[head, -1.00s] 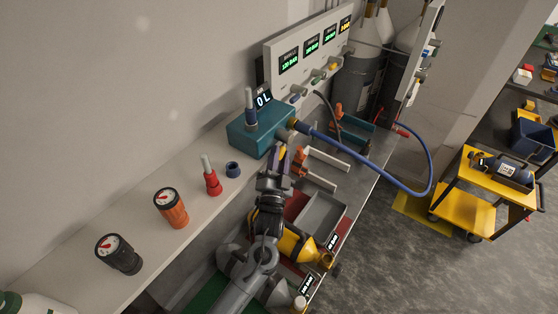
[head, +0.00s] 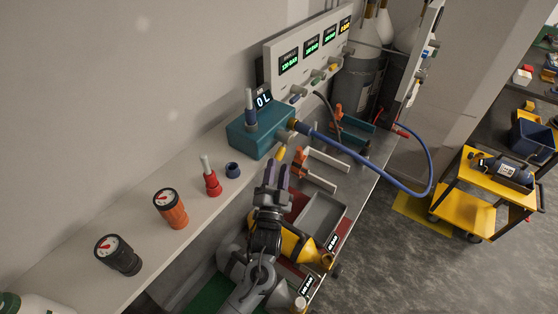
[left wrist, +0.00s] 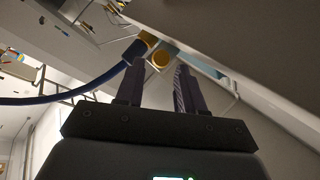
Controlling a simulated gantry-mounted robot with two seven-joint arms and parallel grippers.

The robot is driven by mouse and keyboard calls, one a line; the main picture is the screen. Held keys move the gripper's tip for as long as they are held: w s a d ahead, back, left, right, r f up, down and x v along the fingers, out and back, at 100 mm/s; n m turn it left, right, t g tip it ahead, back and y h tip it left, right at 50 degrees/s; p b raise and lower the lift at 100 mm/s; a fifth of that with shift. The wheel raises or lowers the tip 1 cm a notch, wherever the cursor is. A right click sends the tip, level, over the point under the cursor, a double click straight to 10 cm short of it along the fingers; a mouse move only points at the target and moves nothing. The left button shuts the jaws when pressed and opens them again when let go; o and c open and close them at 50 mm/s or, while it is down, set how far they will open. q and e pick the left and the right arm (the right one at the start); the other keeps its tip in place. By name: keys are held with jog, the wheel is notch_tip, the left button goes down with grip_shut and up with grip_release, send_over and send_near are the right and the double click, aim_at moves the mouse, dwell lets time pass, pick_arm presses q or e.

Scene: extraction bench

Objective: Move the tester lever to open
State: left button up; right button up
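The tester is a teal box (head: 262,140) on the bench, with a black display reading 0 L (head: 264,99). A small yellow part (head: 281,153), which looks like its lever, sticks out low at its front. In the left wrist view a round yellow end (left wrist: 160,58) shows beyond and between my fingertips; I cannot tell the lever's setting. My left gripper (head: 277,171) is open and empty, just in front of and below the yellow part, apparently apart from it. It also shows in the left wrist view (left wrist: 157,80), fingers spread. My right gripper is not in view.
A blue hose (head: 350,152) runs from the tester to the right. Orange clamps (head: 301,164) and a grey tray (head: 320,217) lie right of my gripper. Gauges (head: 171,207) and a red fitting (head: 211,182) stand on the left ledge. A yellow cylinder (head: 300,245) lies near my arm.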

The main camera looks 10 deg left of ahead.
pick_arm(q)
jog(key=v, duration=0.7)
